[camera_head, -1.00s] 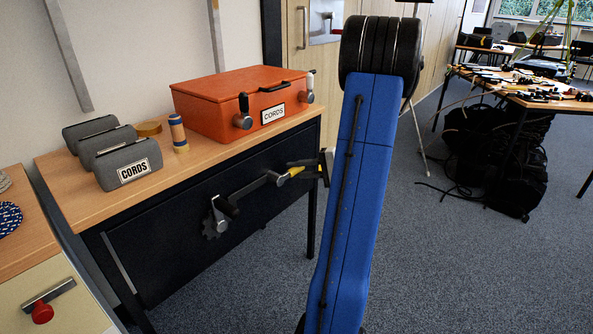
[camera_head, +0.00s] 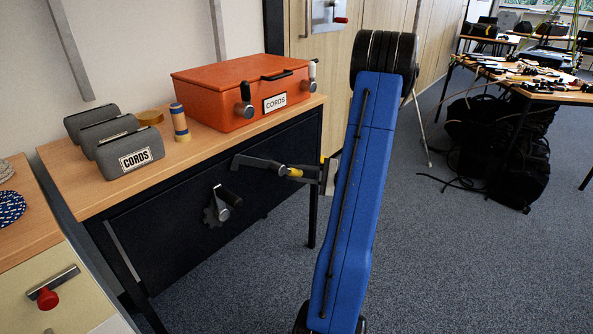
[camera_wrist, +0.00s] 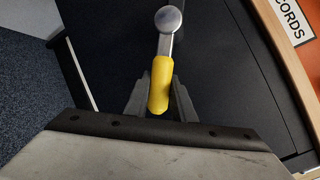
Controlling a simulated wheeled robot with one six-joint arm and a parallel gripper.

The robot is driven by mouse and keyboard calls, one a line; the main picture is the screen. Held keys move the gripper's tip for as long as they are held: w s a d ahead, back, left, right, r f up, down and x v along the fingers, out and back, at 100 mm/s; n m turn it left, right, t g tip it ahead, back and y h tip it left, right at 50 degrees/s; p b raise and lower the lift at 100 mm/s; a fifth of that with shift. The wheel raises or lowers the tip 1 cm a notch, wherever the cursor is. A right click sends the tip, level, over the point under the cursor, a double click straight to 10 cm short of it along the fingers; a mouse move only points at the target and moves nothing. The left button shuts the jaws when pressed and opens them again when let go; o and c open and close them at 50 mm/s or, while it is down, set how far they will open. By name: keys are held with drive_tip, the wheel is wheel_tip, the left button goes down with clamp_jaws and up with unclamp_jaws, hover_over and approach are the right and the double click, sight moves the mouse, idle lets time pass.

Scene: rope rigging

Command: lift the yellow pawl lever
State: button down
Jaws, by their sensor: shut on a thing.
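The yellow grip of the pawl lever (camera_head: 294,172) shows on the dark front of the wooden-topped bench. Its grey bar runs left from the grip, sloping slightly. In the wrist view the yellow grip (camera_wrist: 160,84) lies between my gripper's (camera_wrist: 159,92) two fingers, which are shut on it. A metal shank leads from the grip to a round metal head. In the head view my gripper (camera_head: 316,174) is at the right end of the lever, partly hidden by my blue arm.
An orange box (camera_head: 225,95), several grey CORDS boxes (camera_head: 118,150) and a thread spool (camera_head: 179,122) stand on the bench top (camera_head: 75,178). A cabinet with a red knob (camera_head: 47,298) is at lower left. Carpeted floor (camera_head: 440,270) is open at right.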

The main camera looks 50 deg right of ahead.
drive_tip(key=shift+a+f, duration=0.1)
drive_tip(key=shift+f, duration=0.05)
idle(0.3)
drive_tip(key=c, duration=1.5)
unclamp_jaws()
drive_tip(key=shift+s, duration=0.15)
drive_tip(key=v, duration=1.7)
drive_tip(key=shift+f, duration=0.15)
drive_tip(key=shift+s+d, duration=0.1)
drive_tip(key=shift+d, duration=0.1)
